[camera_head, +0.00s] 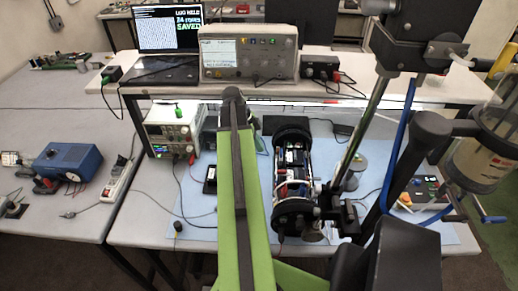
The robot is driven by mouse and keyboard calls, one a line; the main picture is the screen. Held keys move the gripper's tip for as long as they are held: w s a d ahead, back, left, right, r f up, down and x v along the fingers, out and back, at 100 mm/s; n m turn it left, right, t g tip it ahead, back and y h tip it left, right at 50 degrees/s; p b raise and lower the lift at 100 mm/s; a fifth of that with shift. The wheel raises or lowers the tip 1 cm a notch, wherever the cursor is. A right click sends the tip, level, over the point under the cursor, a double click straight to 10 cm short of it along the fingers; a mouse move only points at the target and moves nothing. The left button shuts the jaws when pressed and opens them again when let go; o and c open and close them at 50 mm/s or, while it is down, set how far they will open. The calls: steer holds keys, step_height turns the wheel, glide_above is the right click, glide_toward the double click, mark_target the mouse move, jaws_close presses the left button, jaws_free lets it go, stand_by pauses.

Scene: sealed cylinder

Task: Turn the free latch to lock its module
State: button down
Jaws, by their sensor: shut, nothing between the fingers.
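The opened cylinder assembly (294,176) lies on the blue mat, right of the green arm link that crosses the middle of the view. Its black end rings stand at the far and near ends, and packed electronic modules with red, white and blue parts show between them. The latches are too small to tell apart, so I cannot see which one is free or how it is turned. My gripper cannot be made out in this view.
The blue mat (195,206) covers the bench. A power supply (174,132) stands left and a slanting metal post (366,128) right, near the cylinder. An oscilloscope (247,52) and laptop (168,30) sit on the shelf behind. Cables lie on the mat.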

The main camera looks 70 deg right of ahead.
mark_target(281, 155)
steer(key=s+d+f+b, duration=0.2)
steer(key=s+f+b, duration=0.1)
steer(key=s+f, duration=0.2)
steer(key=shift+s+d, duration=0.15)
steer(key=shift+s, duration=0.15)
steer(key=shift+s, duration=0.15)
